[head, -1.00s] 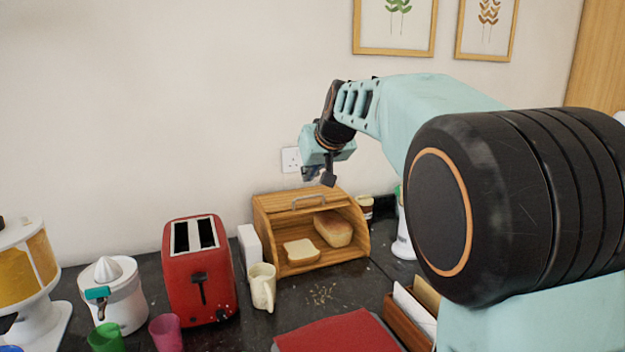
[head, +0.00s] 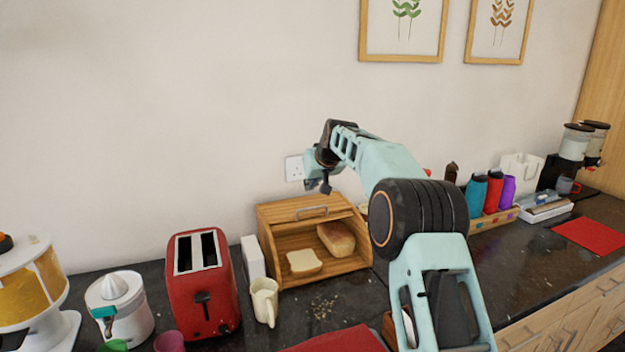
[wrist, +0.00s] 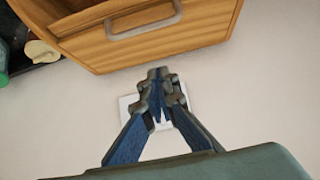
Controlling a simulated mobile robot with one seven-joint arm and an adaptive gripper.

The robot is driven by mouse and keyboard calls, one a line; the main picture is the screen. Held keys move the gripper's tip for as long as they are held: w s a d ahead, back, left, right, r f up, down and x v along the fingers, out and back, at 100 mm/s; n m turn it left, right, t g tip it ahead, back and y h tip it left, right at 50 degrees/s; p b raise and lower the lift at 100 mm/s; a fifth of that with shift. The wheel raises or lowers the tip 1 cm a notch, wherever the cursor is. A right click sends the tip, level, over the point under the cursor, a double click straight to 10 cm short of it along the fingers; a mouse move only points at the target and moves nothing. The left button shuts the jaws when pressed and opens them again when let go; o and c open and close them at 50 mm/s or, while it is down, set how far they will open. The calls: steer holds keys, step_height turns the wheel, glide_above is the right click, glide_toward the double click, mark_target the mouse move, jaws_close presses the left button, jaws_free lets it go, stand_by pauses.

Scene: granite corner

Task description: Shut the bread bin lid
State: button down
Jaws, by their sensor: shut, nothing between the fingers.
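The wooden bread bin (head: 274,249) stands on the dark counter against the wall, its front open. Its slatted lid (head: 290,209) is up at the top, with a metal handle (head: 312,211) on it. A loaf (head: 337,238) and a bread slice (head: 304,261) show inside. My gripper (head: 320,188) is above the bin near the wall, shut and empty. In the wrist view my gripper's fingertips (wrist: 158,76) are together, just off the lid's edge (wrist: 150,50). The handle (wrist: 143,22) is beyond them, apart from the fingers.
A cream mug (head: 264,299) stands in front of the bin. A red toaster (head: 202,285) and a white juicer (head: 120,305) are to the left. Several bottles (head: 492,191) stand to the right. A wall socket (head: 294,168) is behind my gripper. Crumbs lie on the counter before the bin.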

mark_target(307, 220)
steer(key=p+x, duration=0.1)
steer(key=x, duration=0.4)
steer(key=shift+w+a+f+p, duration=0.1)
steer(key=shift+w+f+p, duration=0.1)
steer(key=shift+p, duration=0.2)
steer(key=shift+s+f, duration=0.2)
steer(key=shift+s+d+b, duration=0.35)
steer(key=shift+s, duration=0.25)
steer(key=shift+s+d+f, duration=0.2)
steer(key=shift+s+f, duration=0.1)
steer(key=shift+s, duration=0.15)
steer(key=shift+s+d+f, duration=0.15)
steer(key=shift+s+f, duration=0.1)
steer(key=shift+s, duration=0.2)
steer(key=shift+f+b, duration=0.15)
steer(key=shift+b, duration=0.15)
